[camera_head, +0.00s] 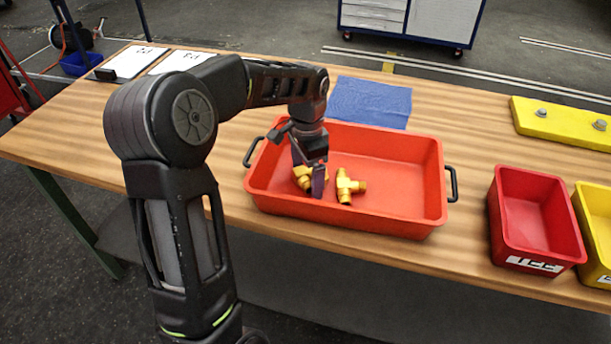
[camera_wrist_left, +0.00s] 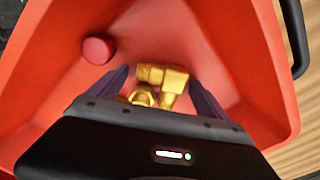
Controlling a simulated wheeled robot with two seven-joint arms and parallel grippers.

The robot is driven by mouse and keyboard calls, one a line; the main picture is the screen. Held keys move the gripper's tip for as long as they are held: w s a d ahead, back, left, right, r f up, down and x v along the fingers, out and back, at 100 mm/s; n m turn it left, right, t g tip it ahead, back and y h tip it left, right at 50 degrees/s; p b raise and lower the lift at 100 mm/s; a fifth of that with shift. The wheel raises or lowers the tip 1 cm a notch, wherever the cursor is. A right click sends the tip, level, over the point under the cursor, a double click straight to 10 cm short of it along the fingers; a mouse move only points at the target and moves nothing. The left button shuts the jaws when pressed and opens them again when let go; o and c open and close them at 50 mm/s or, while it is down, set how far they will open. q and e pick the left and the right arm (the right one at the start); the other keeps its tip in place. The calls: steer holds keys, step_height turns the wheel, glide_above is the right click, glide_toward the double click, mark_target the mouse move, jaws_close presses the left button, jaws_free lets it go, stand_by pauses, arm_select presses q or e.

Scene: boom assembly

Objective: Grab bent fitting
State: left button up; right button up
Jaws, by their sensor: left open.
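The bent fitting, a brass-coloured elbow (camera_wrist_left: 172,80), lies in the orange-red tray (camera_head: 405,215) and shows between my left gripper's fingers in the left wrist view. My left gripper (camera_head: 309,178) is open and reaches down into the tray, its fingers on either side of the brass piece (camera_head: 303,181), which they partly hide in the head view. I cannot tell whether the fingers touch it. A second brass fitting with a branching shape (camera_head: 347,187) lies just right of the gripper in the head view. My right gripper is not in view.
A red round piece (camera_wrist_left: 97,50) is in the tray in the left wrist view. The tray has black handles. A blue cloth (camera_head: 370,102) lies behind it. A red bin (camera_head: 508,225), yellow bin (camera_head: 596,215) and yellow plate (camera_head: 560,125) are on the right.

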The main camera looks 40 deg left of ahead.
mark_target(307, 176)
arm_select(q)
steer(key=shift+c, duration=0.2)
steer(key=c, duration=1.6)
steer(key=shift+r, duration=0.1)
step_height(307, 176, up, 10)
steer(key=shift+f, duration=0.1)
